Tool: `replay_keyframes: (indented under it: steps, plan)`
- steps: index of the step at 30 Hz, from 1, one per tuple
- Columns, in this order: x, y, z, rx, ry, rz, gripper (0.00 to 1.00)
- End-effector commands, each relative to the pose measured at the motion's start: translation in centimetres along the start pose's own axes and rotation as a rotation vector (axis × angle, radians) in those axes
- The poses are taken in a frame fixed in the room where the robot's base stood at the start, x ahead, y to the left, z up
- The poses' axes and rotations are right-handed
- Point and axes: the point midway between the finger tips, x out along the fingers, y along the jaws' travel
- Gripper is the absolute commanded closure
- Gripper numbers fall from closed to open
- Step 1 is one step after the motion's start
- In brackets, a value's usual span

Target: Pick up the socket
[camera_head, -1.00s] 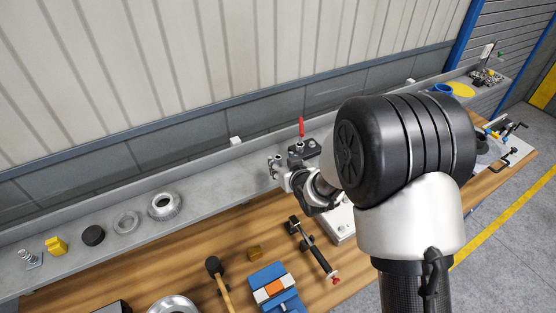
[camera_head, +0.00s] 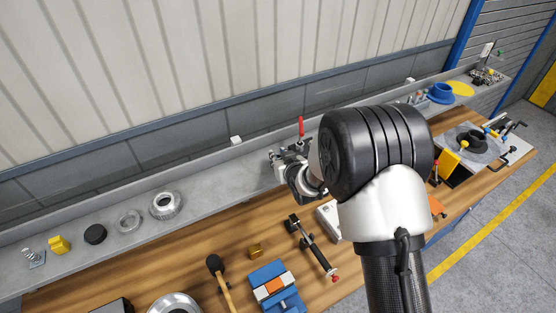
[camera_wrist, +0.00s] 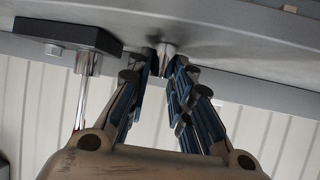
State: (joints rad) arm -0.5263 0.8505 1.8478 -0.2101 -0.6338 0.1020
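The socket (camera_wrist: 166,49) is a small shiny metal cylinder at the shelf surface in the wrist view. It shows between the tips of my gripper (camera_wrist: 167,65), one finger to each side. The fingers are apart with a narrow gap; I cannot tell whether they touch the socket. In the head view my gripper (camera_head: 276,158) is over the grey shelf, partly hidden by my arm, and the socket cannot be made out there.
A black block (camera_head: 294,147) with a red-handled tool (camera_head: 301,126) stands close beside my gripper; the block also shows in the wrist view (camera_wrist: 68,34). The grey shelf (camera_head: 220,176) runs along the wall. A toothed ring (camera_head: 165,205) lies farther left.

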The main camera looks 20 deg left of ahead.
Motion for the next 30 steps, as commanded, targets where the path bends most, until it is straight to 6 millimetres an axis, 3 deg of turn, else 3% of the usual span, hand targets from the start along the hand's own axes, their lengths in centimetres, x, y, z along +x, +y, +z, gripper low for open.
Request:
replay_keyframes:
  steps: [8, 20, 26, 30]
  plan:
    - [0.0, 0.0, 0.0, 0.0, 0.0, 0.0, 1.0]
    - [-0.2, 0.0, -0.6, -0.001, 0.002, 0.0, 1.0]
    - [-1.6, 0.0, -3.0, -0.002, 0.006, 0.0, 1.0]
    - [-3.5, 0.0, -6.7, -0.002, 0.01, 0.0, 1.0]
